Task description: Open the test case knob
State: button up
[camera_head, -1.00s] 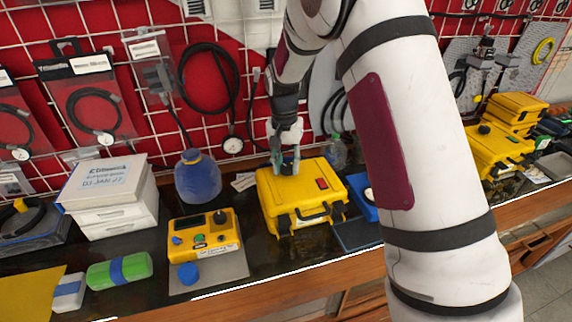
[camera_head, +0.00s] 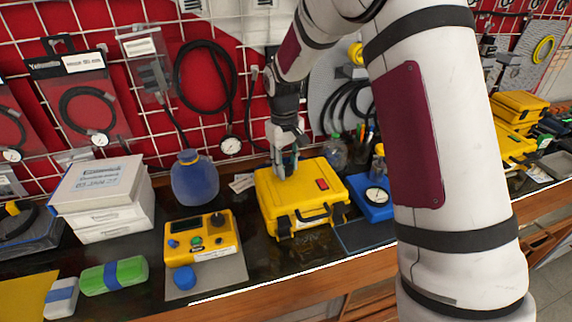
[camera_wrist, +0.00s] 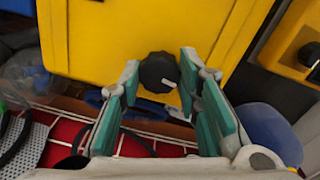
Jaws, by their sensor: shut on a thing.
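The yellow test case (camera_head: 272,192) lies closed on the dark bench, with a red switch and a black handle at its front. It fills the upper part of the wrist view (camera_wrist: 100,42). Its round black knob (camera_wrist: 158,72) has a white mark and sits near the case's edge; in the head view my gripper hides it. My gripper (camera_head: 285,170) points down at the rear left of the case top. In the wrist view its two green-padded fingers (camera_wrist: 159,76) are on either side of the knob, shut on it.
A yellow control box (camera_head: 203,237) and a blue bottle (camera_head: 194,182) stand left of the case. A blue gauge box (camera_head: 374,203) is close on its right. White boxes (camera_head: 105,211) are further left. The wall grid with hanging hoses rises behind.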

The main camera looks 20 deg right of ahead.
jog(key=shift+n, duration=1)
jog(key=o, duration=1.1)
jog(key=shift+o, duration=0.2)
notch_tip(320, 180, up, 12)
jog(key=shift+s+a, duration=0.15)
jog(key=shift+a, duration=0.1)
jog(key=shift+r, duration=0.1)
